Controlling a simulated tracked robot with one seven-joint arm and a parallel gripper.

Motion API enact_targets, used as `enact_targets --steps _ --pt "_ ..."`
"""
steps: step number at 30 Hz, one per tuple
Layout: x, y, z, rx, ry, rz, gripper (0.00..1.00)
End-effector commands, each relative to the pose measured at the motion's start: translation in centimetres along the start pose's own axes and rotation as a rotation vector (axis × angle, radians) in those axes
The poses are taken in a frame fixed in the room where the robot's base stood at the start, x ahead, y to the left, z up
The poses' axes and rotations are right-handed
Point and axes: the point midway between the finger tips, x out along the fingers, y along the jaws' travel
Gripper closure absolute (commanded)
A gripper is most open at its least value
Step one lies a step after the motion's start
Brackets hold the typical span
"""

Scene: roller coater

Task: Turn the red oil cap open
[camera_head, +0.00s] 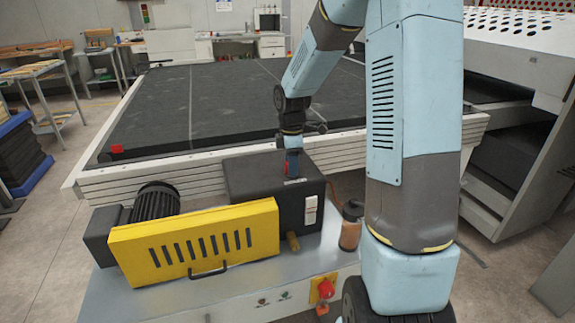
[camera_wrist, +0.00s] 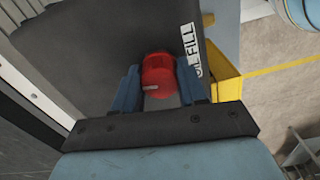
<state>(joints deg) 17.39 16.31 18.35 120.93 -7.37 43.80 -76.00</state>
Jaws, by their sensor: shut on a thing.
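The red oil cap (camera_wrist: 158,72) sits on top of the dark gearbox housing (camera_wrist: 105,55), beside a white label reading "FILL" (camera_wrist: 190,45). In the wrist view my gripper (camera_wrist: 159,78) has its blue fingers on either side of the cap, shut on it. In the head view my gripper (camera_head: 292,165) points straight down onto the top of the black housing (camera_head: 262,195). Only a little red of the cap shows there between the fingers. How far the cap is turned cannot be told.
A yellow guard (camera_head: 195,245) with a handle and a black motor (camera_head: 155,202) stand left of the housing. A brown bottle (camera_head: 351,225) stands to its right. A red emergency button (camera_head: 326,289) is at the front. The large dark conveyor bed (camera_head: 220,100) lies behind.

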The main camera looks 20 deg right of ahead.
Motion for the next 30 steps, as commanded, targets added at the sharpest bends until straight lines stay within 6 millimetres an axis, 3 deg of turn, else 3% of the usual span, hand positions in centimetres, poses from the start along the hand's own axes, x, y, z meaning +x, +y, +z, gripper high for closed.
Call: enact_targets --steps 12,30 --pt "-0.23 0.29 -0.15 -0.214 0.001 0.009 0.89" --pt "-0.22 0.27 -0.21 -0.253 0.001 0.009 0.89"
